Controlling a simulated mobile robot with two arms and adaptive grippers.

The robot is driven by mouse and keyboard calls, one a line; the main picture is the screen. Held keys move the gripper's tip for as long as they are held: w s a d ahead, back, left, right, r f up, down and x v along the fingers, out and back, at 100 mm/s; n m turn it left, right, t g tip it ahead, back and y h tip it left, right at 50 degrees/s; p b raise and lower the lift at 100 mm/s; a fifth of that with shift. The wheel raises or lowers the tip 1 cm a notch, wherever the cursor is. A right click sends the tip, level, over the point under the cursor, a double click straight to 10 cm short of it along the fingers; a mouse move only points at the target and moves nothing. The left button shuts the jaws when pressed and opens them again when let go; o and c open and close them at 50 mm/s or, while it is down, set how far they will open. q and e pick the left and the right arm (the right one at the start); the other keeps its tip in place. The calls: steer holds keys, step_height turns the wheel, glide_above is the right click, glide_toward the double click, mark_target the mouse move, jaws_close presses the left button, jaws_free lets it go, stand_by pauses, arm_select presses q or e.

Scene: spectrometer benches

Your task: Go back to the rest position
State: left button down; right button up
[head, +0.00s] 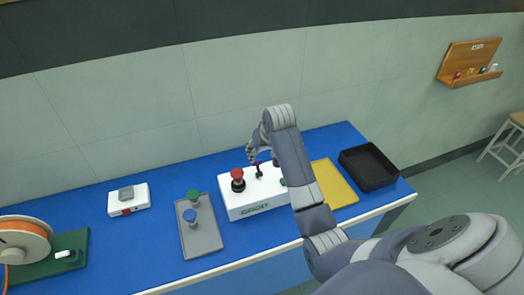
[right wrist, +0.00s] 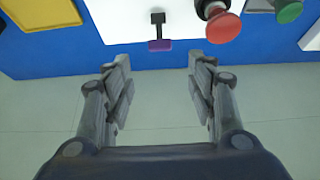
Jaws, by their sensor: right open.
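My right gripper (head: 257,148) is above the back of the white control box (head: 242,202) on the blue bench. The right wrist view shows the same gripper (right wrist: 157,72) with its fingers wide apart and nothing between them. A black lever with a purple end (right wrist: 159,44) lies beyond the fingertips, apart from them. My right arm covers the right part of the box in the head view. My left gripper is out of view.
A grey tray (head: 205,243) with a green-topped and a blue-topped piece is left of the box. A white device (head: 140,197) and an orange spool (head: 25,230) stand further left.

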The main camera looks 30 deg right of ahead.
stand_by(0.4)
steer(key=s+a+f+n, duration=0.1)
steer(key=s+a+f, duration=0.2)
steer(key=s, duration=0.2)
steer(key=s+a+f+n+g, duration=0.1)
steer(key=s+a+f, duration=0.1)
steer(key=s, duration=0.4)
steer(key=s+a+f+n, duration=0.1)
steer(key=s+a+f, duration=0.2)
steer(key=s, duration=0.2)
steer(key=s+a+n+g+y, duration=0.1)
steer(key=s+a, duration=0.4)
steer(key=s, duration=0.4)
steer(key=s+a+n+y, duration=0.1)
steer(key=s+a, duration=0.3)
steer(key=s, duration=0.5)
step_height(320, 180, down, 33)
steer(key=g+b, duration=0.1)
steer(key=b, duration=0.7)
steer(key=s+d+f+b, duration=0.1)
steer(key=s+f+b, duration=0.2)
steer(key=s+f, duration=0.6)
steer(key=s+d+f+g+b, duration=0.1)
steer(key=s+d+f+b, duration=0.1)
steer(key=s+f, duration=0.7)
step_height(320, 180, down, 5)
steer(key=shift+f+g+h+b, duration=0.1)
steer(key=shift+g+h+b, duration=0.2)
steer(key=shift+b, duration=0.45)
